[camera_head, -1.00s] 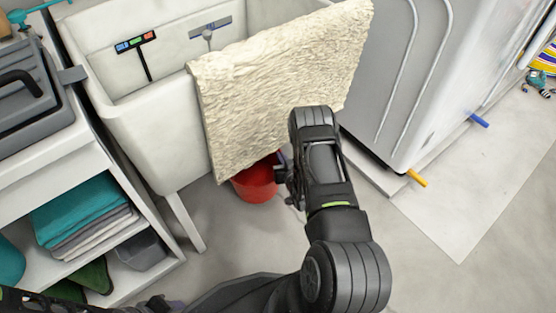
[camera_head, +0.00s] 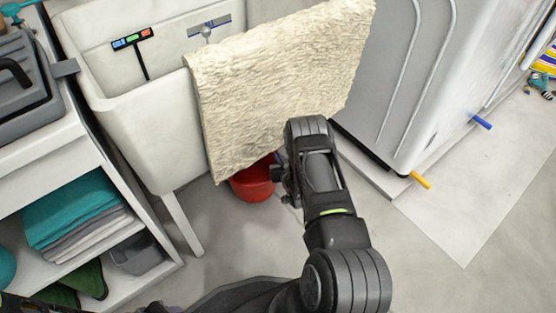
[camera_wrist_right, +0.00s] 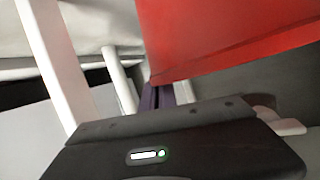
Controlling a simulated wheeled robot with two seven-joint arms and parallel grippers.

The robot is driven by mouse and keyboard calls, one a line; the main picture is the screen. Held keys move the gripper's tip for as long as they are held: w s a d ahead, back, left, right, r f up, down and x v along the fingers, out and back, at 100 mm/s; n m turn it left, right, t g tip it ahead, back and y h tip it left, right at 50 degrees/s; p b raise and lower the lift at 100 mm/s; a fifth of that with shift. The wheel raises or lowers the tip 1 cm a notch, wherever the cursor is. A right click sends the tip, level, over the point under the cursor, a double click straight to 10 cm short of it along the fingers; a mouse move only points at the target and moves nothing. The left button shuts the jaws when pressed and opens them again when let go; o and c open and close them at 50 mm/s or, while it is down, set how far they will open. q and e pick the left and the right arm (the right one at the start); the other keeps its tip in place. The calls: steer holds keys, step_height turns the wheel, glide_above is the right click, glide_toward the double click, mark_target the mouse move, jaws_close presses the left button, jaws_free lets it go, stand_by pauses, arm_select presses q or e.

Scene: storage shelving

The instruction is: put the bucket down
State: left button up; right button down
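The red bucket (camera_head: 254,184) is low under the hanging cream cloth, beside the sink's front leg. The cloth hides its upper back part. My right gripper (camera_head: 281,178) is at the bucket's right side, close to its rim. In the right wrist view the bucket (camera_wrist_right: 230,35) fills the upper right, close above the gripper body. A dark purple part, perhaps a finger (camera_wrist_right: 160,97), shows just below the bucket's edge. The fingertips are hidden, so I cannot tell whether they grip the bucket. I cannot tell whether it touches the floor. My left gripper is not in view.
A white sink (camera_head: 150,135) stands behind, with the cream cloth (camera_head: 275,85) over its front. A grey-white appliance (camera_head: 400,75) is at the right, with blue and yellow pegs near its base. Shelves with folded towels (camera_head: 75,215) are at the left. Floor (camera_head: 440,270) is clear at lower right.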

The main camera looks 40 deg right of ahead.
steer(key=c, duration=1.7)
jaws_free()
steer(key=p+v, duration=0.6)
steer(key=v, duration=0.6)
steer(key=shift+a, duration=0.1)
